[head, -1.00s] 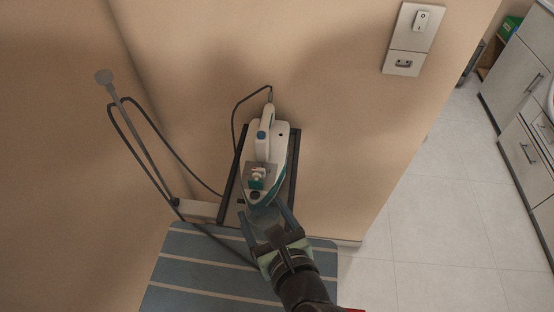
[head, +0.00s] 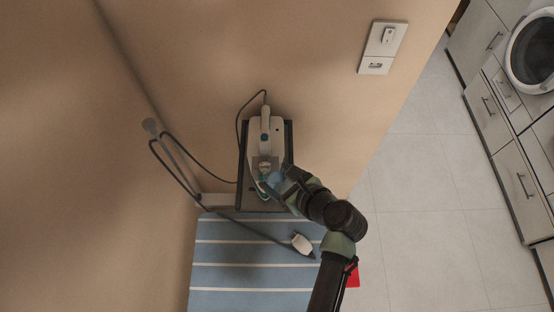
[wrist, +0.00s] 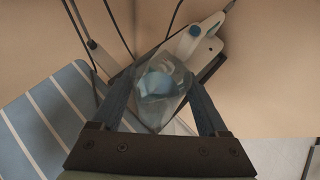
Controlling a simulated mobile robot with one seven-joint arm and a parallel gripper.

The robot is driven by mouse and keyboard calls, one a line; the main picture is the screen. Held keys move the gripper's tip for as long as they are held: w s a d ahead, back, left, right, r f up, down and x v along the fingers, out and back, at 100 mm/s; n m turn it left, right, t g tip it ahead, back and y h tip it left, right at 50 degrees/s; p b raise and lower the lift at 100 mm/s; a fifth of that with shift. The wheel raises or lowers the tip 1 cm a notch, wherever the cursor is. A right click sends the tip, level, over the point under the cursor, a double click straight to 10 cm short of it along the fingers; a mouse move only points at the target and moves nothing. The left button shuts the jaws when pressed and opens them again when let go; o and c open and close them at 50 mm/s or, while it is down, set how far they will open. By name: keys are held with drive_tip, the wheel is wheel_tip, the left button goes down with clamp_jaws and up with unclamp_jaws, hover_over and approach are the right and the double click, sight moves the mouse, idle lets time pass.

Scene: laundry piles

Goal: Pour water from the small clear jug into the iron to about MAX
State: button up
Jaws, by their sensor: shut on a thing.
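The white and teal iron (head: 265,132) rests on a dark-framed stand (head: 243,170) at the far end of the ironing board, handle toward the wall. My gripper (head: 272,183) is at the iron's near end, partly hidden by my own wrist in the head view. In the wrist view my gripper (wrist: 160,98) is shut on the small clear jug (wrist: 152,110), which sits between the two fingers. The jug looks tilted over the iron's near end. The iron shows behind it in the wrist view (wrist: 185,45). The water level and the MAX mark cannot be made out.
The blue striped ironing board (head: 240,275) fills the near side, with a small white object (head: 302,243) on it. A grey cord holder (head: 150,127) with a dark cord stands at left. A wall switch and socket (head: 382,47) are at upper right. Tiled floor lies open at right.

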drive_tip(key=shift+w+a+r, duration=0.1)
drive_tip(key=shift+r, duration=0.4)
drive_tip(key=shift+a+f+g+p, duration=0.1)
drive_tip(key=shift+f+g+p, duration=0.05)
drive_tip(key=shift+g+p, duration=0.2)
drive_tip(key=shift+f+n+g+h+b, duration=0.2)
drive_tip(key=shift+f+g+h, duration=0.5)
drive_tip(key=shift+f, duration=0.4)
drive_tip(key=shift+f+n+g+h+b, duration=0.2)
drive_tip(key=shift+f+g+h, duration=0.35)
drive_tip(key=shift+f+h, duration=0.4)
drive_tip(key=shift+f, duration=0.15)
drive_tip(key=shift+f+p, duration=0.35)
drive_tip(key=shift+f, duration=0.15)
drive_tip(key=shift+w+a+r+g+h+p, duration=0.1)
drive_tip(key=shift+r+g+h+p, duration=0.1)
drive_tip(key=shift+g+h+p, duration=0.45)
drive_tip(key=shift+w+r+g+h+p, duration=0.1)
drive_tip(key=shift+r+g+h+p, duration=0.2)
drive_tip(key=shift+p, duration=0.6)
idle(2.9)
